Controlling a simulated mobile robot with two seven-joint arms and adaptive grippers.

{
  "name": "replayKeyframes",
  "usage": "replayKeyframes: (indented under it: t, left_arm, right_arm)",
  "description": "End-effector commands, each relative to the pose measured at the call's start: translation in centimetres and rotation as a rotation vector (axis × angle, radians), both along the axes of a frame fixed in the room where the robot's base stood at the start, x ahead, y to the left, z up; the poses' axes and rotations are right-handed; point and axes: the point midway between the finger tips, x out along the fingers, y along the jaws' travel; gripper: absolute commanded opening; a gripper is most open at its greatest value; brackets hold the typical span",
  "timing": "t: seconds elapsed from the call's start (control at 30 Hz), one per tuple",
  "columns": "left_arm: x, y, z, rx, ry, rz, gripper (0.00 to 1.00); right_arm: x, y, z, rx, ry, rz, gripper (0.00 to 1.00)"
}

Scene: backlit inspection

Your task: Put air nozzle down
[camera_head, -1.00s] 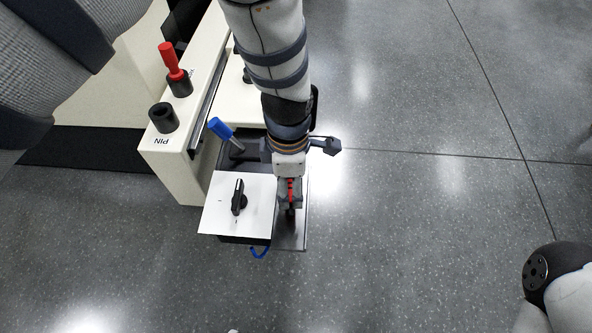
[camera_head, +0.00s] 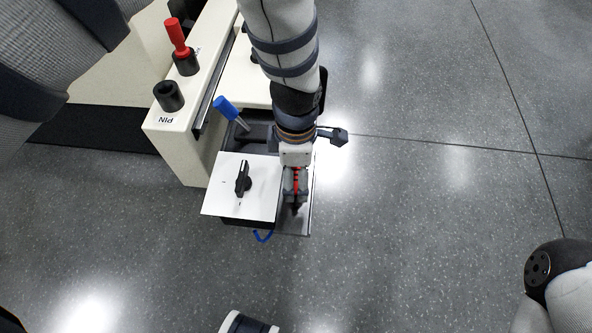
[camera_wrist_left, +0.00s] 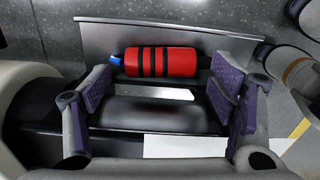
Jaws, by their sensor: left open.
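The air nozzle (camera_wrist_left: 160,61) is a red cylinder with black bands and a blue end in the left wrist view. It lies crosswise on a dark metal tray (camera_wrist_left: 215,40). In the head view a bit of red (camera_head: 296,174) shows at the jaws, mostly hidden by the hand. My left gripper (camera_head: 295,198) points down over the right part of the tray. In the wrist view its two purple-padded fingers (camera_wrist_left: 162,92) stand wide apart, near the nozzle's two ends. Exact contact is hard to tell. My right gripper is not in view.
Left of the gripper is a white panel (camera_head: 222,196) with a black knob (camera_head: 243,179). A blue-handled tool (camera_head: 228,109) stands behind it, a blue hose (camera_head: 263,237) hangs in front. A cream fixture (camera_head: 174,134) holds a red-handled pin (camera_head: 178,38). Floor at right is clear.

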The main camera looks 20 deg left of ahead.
Motion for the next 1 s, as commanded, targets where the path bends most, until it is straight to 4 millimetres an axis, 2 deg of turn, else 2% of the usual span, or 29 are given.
replayKeyframes:
  t: [0.03, 0.2, 0.4, 0.53, 1.0]
  left_arm:
    - [0.2, 0.0, 1.9, 0.001, -0.009, 0.0, 0.78]
    - [0.3, 0.0, 6.9, 0.001, -0.011, -0.001, 0.78]
    - [0.2, 0.1, 10.5, 0.0, -0.006, 0.001, 0.78]
    - [0.1, 0.1, 11.2, 0.0, -0.003, 0.001, 0.78]
    - [0.1, 0.0, 11.1, 0.001, -0.002, 0.001, 0.78]
  right_arm:
    - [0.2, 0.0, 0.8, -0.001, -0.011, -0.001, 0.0]
    - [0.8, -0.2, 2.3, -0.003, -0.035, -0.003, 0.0]
    - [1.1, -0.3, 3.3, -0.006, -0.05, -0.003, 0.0]
    - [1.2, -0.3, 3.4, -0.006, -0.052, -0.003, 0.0]
    - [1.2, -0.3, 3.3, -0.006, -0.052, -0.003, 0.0]
